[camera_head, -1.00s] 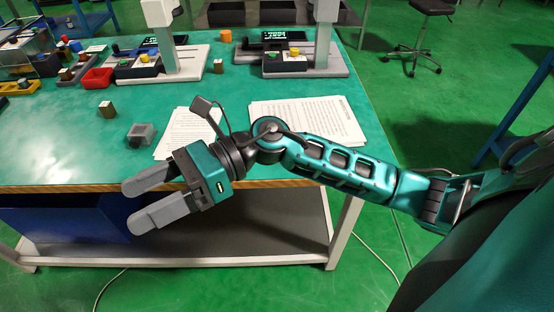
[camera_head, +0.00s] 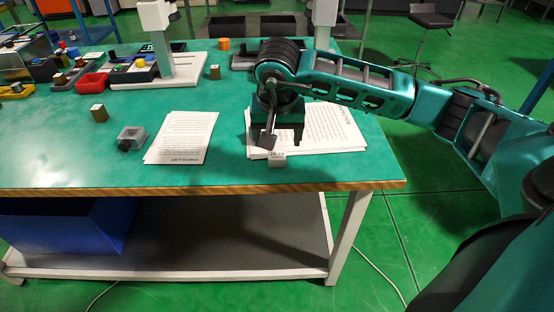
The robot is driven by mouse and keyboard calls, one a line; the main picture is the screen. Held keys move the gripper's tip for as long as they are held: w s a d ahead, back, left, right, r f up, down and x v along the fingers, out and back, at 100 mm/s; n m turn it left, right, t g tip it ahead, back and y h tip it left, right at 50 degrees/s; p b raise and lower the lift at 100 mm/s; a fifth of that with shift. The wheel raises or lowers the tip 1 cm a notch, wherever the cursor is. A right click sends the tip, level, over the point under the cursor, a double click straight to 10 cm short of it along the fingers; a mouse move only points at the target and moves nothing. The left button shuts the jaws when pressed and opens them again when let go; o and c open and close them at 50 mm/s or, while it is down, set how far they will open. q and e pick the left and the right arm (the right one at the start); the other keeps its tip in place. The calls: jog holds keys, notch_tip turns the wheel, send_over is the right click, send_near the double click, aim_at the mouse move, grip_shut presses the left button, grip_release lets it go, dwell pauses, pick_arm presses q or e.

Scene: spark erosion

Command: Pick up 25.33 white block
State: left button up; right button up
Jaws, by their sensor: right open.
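A small white block (camera_head: 277,160) with a dark marking on its upper face sits on the green table, at the near edge of the right-hand paper stack. The marking is too small to read surely. My right gripper (camera_head: 284,138) points down over that paper stack, just behind the block in the picture. It is open, and its fingers are mostly hidden by its own wrist and dark shading. I cannot tell how high it is above the paper or whether it touches anything. My left gripper is out of view.
A sheet stack (camera_head: 182,138) and a grey clamp-like piece (camera_head: 131,137) lie to the left. Small brown blocks with pale tops stand at the left (camera_head: 99,114) and farther back (camera_head: 215,72). A white-columned instrument (camera_head: 160,72) stands behind. The table's front left is clear.

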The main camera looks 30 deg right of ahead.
aim_at(277, 154)
jog(key=x, duration=0.7)
jog(key=shift+b, duration=0.3)
jog(key=shift+r, duration=0.1)
jog(key=c, duration=1.3)
jog(key=shift+w+r, duration=0.1)
